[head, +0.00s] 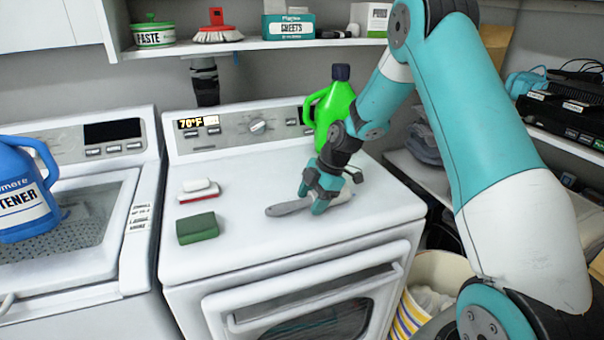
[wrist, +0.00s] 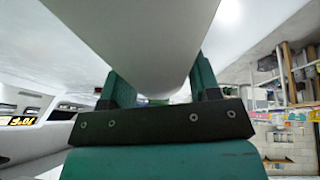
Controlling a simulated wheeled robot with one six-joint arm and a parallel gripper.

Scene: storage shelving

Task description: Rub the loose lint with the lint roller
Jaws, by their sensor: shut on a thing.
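The lint roller (head: 286,207) lies low over the top of the right-hand white machine, its grey handle pointing left and a pale part showing to the right of my gripper. My gripper (head: 320,192) is shut on it, reaching down from the right. In the wrist view, a large pale part of the lint roller (wrist: 140,35) sits between the two teal fingers and fills the upper middle. Whether it touches the machine top I cannot tell. I cannot make out the loose lint.
On the machine top (head: 250,245) are a green sponge (head: 197,229), a red-and-white brush (head: 198,190), a green jug (head: 331,108) and a small dark object (head: 353,174). A blue jug (head: 24,190) stands on the left machine. A shelf with boxes is above. The front middle is clear.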

